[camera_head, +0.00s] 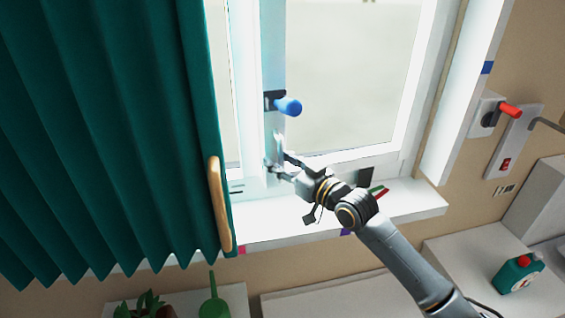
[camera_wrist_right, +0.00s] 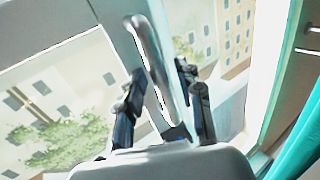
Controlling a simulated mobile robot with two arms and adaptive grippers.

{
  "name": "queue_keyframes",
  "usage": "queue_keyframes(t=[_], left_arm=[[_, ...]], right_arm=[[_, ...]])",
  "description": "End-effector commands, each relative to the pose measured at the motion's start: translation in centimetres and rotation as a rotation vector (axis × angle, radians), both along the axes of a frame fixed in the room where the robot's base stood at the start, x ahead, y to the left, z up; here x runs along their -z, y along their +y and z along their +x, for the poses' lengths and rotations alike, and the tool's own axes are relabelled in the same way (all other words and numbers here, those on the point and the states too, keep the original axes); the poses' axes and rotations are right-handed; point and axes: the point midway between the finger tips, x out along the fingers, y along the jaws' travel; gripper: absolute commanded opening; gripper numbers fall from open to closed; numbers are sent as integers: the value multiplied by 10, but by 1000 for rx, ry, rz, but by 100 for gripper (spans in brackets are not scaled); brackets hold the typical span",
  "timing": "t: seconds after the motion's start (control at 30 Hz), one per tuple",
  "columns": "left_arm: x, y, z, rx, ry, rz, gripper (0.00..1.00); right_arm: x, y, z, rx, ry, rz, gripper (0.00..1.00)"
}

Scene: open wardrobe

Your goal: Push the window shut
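The window has a white frame (camera_head: 247,90) and a large pane (camera_head: 345,75). A blue knob (camera_head: 290,106) on a dark mount sits on its upright stile; how far the window stands open is hard to tell. My right gripper (camera_head: 278,165) is at the stile, below the blue knob, with its arm coming from the lower right. In the right wrist view, a long grey metal handle (camera_wrist_right: 147,55) lies between the two fingers of my right gripper (camera_wrist_right: 160,72). The fingers are apart, with gaps showing beside the handle. My left gripper is out of view.
A green curtain (camera_head: 110,120) with a wooden strip (camera_head: 219,205) hangs left of the window. The white sill (camera_head: 275,222) runs below. A red-handled fitting (camera_head: 510,110) and a switch panel (camera_head: 515,140) are on the right wall. A green canister (camera_head: 518,273) stands lower right.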

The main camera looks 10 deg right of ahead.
Motion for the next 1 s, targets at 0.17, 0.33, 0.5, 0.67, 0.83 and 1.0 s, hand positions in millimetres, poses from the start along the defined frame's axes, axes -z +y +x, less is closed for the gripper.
queue_keyframes(t=[0.17, 0.33, 0.5, 0.67, 0.83, 1.0], left_arm=[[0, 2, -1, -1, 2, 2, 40], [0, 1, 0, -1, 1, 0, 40], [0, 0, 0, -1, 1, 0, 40], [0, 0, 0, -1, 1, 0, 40], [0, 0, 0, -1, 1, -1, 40], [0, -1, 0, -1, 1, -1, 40]], right_arm=[[1, -8, -10, 1, 0, -1, 36], [2, -28, -38, 1, 1, -3, 36], [2, -49, -68, 1, 1, -3, 36], [2, -64, -87, 2, 3, -3, 36], [1, -70, -97, 1, 1, 1, 36], [0, -71, -98, 1, -1, 1, 36]])
